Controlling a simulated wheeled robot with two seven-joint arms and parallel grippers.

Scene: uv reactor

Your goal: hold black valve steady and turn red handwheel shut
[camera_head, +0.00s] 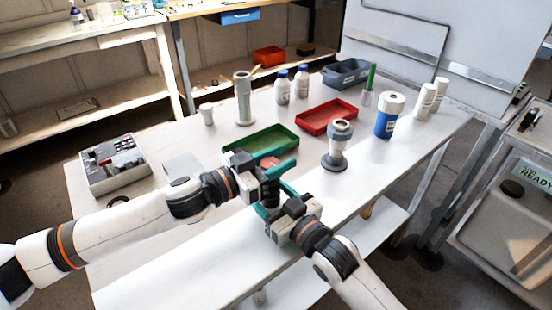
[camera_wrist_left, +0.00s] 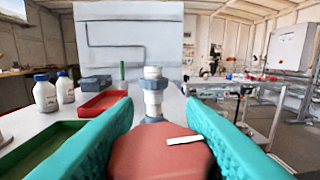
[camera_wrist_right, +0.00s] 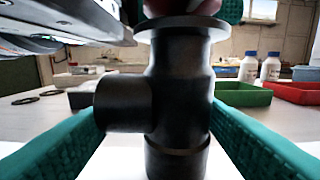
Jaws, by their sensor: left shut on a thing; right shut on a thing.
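The black valve (camera_head: 268,190) stands upright near the front of the white table, partly hidden by my grippers. In the right wrist view the valve (camera_wrist_right: 178,85) shows a side branch pointing left and a flange on top. My right gripper (camera_head: 273,199) is shut on its body, one teal finger at each side. The red handwheel (camera_head: 268,162) sits on top of the valve. My left gripper (camera_head: 262,168) is shut on it from above the right one. In the left wrist view the handwheel (camera_wrist_left: 160,152) fills the space between the teal fingers, with a white mark at its right.
A green tray (camera_head: 262,139) lies just behind the grippers, and a red tray (camera_head: 327,114) farther back. A grey fitting (camera_head: 338,146) stands to the right, with a blue jar (camera_head: 388,118) beyond. A control box (camera_head: 114,164) sits at the left. The table's front is clear.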

